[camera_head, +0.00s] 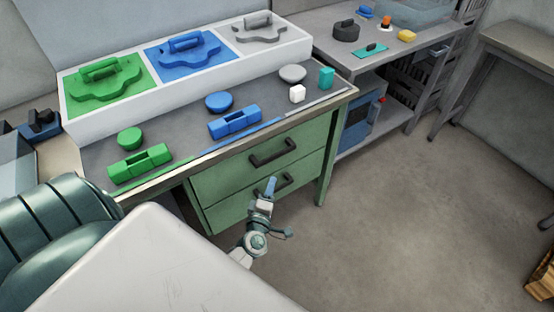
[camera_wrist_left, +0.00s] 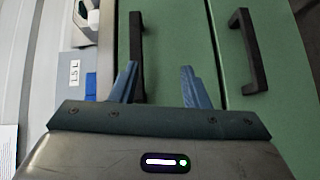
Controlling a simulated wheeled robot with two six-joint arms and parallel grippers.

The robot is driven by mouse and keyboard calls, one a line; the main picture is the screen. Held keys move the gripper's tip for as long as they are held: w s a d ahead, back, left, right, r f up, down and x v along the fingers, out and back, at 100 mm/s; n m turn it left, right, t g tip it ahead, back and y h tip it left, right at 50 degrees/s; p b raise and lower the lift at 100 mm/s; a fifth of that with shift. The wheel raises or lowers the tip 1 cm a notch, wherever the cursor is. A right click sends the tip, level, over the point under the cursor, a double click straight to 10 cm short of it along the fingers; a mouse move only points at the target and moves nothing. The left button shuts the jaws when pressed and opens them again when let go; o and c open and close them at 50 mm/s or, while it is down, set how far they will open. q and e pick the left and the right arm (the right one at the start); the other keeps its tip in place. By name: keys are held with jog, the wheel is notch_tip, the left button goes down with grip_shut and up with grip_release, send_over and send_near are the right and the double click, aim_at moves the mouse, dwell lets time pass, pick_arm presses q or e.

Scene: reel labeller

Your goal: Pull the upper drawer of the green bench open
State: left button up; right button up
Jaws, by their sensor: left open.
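The green bench's upper drawer (camera_head: 225,171) is shut, its front flush with the bench. Its dark bar handle (camera_head: 273,152) is in plain sight in the head view. The lower drawer (camera_head: 228,205) below is also shut, its handle (camera_head: 284,187) partly behind my left gripper (camera_head: 269,185). In the left wrist view my left gripper (camera_wrist_left: 160,75) is open and empty, fingers pointing at the drawer fronts. The upper handle (camera_wrist_left: 137,40) lies behind the left finger there, and the lower handle (camera_wrist_left: 248,50) is right of both fingers. I see no contact. My right gripper is not in view.
The bench top holds a white tray (camera_head: 78,133) with green, blue and grey sections, plus several coloured blocks and discs. A grey side table (camera_head: 330,45) with small items stands behind right. The floor (camera_head: 400,220) right of the bench is clear.

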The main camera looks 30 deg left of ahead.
aim_at(276, 157)
pick_arm(q)
jog(key=w+a+r, duration=0.1)
jog(key=w, duration=0.2)
jog(key=w+a+r+n, duration=0.1)
jog(key=w+a, duration=0.1)
jog(key=w, duration=0.2)
jog(key=w+a+r+n+y+p, duration=0.1)
jog(key=w, duration=0.2)
jog(key=shift+w+a+r, duration=0.15)
jog(key=shift+w+a, duration=0.05)
jog(key=shift+a, duration=0.2)
grip_shut()
